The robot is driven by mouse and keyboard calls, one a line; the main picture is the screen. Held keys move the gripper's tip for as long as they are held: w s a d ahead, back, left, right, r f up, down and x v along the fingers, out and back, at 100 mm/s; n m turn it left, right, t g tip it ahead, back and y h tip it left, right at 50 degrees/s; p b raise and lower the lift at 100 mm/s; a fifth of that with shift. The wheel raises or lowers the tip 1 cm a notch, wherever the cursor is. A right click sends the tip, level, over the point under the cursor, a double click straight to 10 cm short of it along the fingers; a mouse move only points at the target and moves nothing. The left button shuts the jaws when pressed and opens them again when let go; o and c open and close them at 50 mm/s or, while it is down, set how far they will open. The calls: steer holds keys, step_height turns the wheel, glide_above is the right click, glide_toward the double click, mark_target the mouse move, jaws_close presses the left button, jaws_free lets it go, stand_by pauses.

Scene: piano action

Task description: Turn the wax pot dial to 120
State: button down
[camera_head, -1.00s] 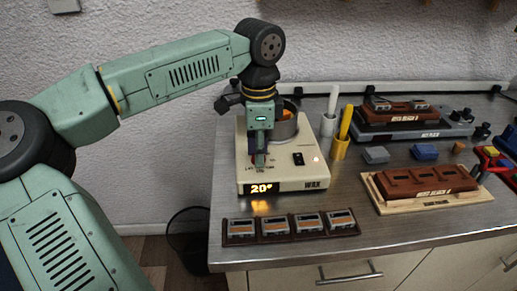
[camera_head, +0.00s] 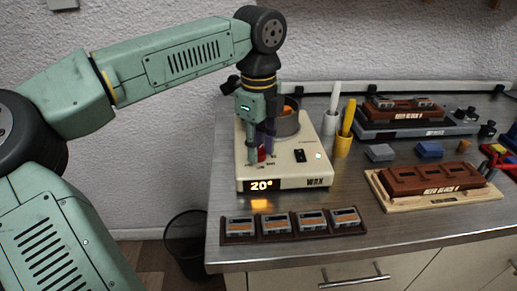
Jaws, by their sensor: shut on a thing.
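The wax pot is a cream box (camera_head: 305,172) labelled WAX with a round metal pot (camera_head: 287,123) at its back. Its front display (camera_head: 262,185) glows orange and reads 20°. The red dial (camera_head: 262,154) sits on the sloped top at the left, mostly hidden between my fingers. My gripper (camera_head: 261,156) points down over it, shut on the dial, one finger on its left and one on its right. The dial's pointer and most of its scale are hidden.
A black switch (camera_head: 300,155) and a small light (camera_head: 318,155) are right of the dial. White (camera_head: 330,122) and yellow (camera_head: 343,143) holders stand close to the pot's right. A brown cassette rack (camera_head: 292,224) lies in front. A wooden board (camera_head: 375,187) is further right.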

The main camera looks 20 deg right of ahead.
steer(key=m, duration=0.3)
steer(key=shift+m, duration=0.4)
steer(key=m, duration=0.3)
steer(key=shift+m+b, duration=0.3)
steer(key=shift+b, duration=0.05)
steer(key=m, duration=0.3)
steer(key=shift+r+m, duration=0.1)
steer(key=shift+m, duration=0.2)
steer(key=m, duration=0.3)
steer(key=shift+m, duration=0.3)
steer(key=m, duration=0.3)
steer(key=shift+m+p, duration=0.3)
steer(key=m, duration=0.3)
steer(key=shift+m, duration=0.4)
steer(key=m, duration=0.6)
steer(key=shift+p, duration=0.4)
